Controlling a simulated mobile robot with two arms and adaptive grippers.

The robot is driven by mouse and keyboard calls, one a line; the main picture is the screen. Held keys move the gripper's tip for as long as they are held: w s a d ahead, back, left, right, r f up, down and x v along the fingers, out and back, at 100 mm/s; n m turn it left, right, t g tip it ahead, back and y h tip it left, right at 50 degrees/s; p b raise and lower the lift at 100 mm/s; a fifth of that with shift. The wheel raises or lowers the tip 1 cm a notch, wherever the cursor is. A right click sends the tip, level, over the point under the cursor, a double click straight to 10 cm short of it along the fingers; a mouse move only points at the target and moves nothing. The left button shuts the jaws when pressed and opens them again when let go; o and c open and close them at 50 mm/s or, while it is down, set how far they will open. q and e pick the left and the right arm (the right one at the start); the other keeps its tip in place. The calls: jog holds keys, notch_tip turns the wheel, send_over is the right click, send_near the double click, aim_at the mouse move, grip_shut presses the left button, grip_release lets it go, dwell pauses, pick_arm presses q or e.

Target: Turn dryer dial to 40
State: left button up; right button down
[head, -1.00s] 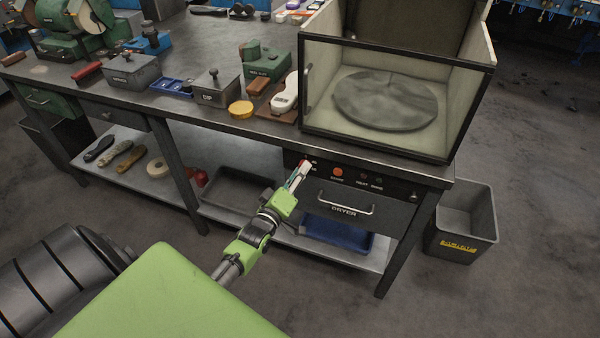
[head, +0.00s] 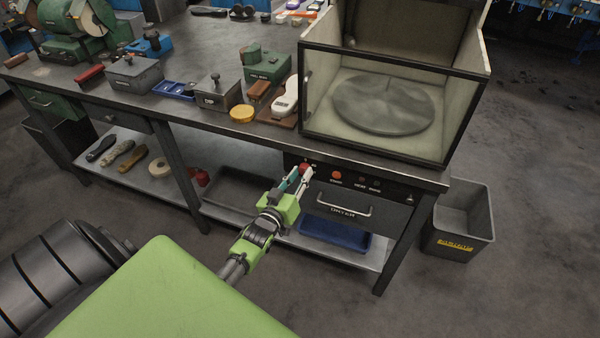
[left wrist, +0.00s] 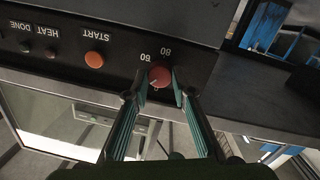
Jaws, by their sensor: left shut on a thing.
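The dryer dial is a small red knob (left wrist: 160,75) on the dark control panel, centred in the left wrist view. The numbers 60 and 80 are printed beside it and read upside down there. A pale mark shows toward the knob's lower left; the 40 label is not visible. My left gripper (left wrist: 160,82) has one finger on each side of the knob and is shut on it. In the head view my left gripper (head: 299,173) is at the panel's left end, with the dial partly hidden between its fingers. My right gripper is not in view.
An orange button (head: 336,174) and the HEAT and DONE lamps are to the dial's right in the head view. Below are the dryer drawer handle (head: 343,208) and a blue tray (head: 335,236). The glass-fronted dryer box (head: 385,62) stands above on the bench.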

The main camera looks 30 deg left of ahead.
pick_arm(q)
jog(key=shift+m+g+p, duration=0.3)
jog(key=shift+m+p, duration=0.1)
jog(key=shift+m, duration=1.4)
jog(key=o, duration=1.1)
jog(key=s+d+r, duration=0.1)
jog(key=s+d, duration=0.1)
jog(key=s, duration=0.9)
jog(key=shift+s+d, duration=0.15)
jog(key=shift+s, duration=0.2)
jog(key=shift+f, duration=0.1)
